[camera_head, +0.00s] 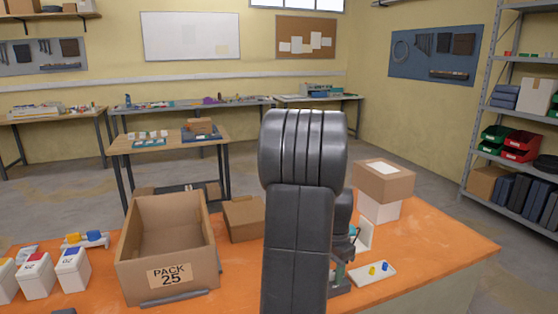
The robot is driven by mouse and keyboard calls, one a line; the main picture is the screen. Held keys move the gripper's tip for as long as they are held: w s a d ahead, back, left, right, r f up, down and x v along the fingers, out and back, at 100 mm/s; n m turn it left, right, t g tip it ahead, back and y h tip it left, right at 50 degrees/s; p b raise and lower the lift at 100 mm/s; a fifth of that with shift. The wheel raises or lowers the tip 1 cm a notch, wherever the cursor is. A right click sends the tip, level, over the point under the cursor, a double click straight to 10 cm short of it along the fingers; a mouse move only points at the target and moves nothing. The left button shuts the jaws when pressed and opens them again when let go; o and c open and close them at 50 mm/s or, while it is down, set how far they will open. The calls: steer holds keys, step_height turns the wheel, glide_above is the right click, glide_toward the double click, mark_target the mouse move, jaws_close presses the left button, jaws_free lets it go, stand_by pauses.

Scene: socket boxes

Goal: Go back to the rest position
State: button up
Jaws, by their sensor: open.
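My dark arm (299,200) rises through the middle of the view and hides much of what is behind it. Part of my wrist and gripper (342,262) shows just right of the arm, low over the orange table (440,246). It is open, but the arm covers much of it, and I cannot make out both fingertips. I see nothing held in it. A white plate (362,277) with a yellow and a blue piece lies on the table, right of the gripper.
An open carton (168,275) marked PACK 25 stands left of the arm, with a smaller brown box (243,218) behind it. White boxes (73,270) stand at far left. A brown box (383,181) sits on a white box at the back right. The table's right end is clear.

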steer(key=shift+m, duration=1.2)
steer(key=shift+r, duration=0.1)
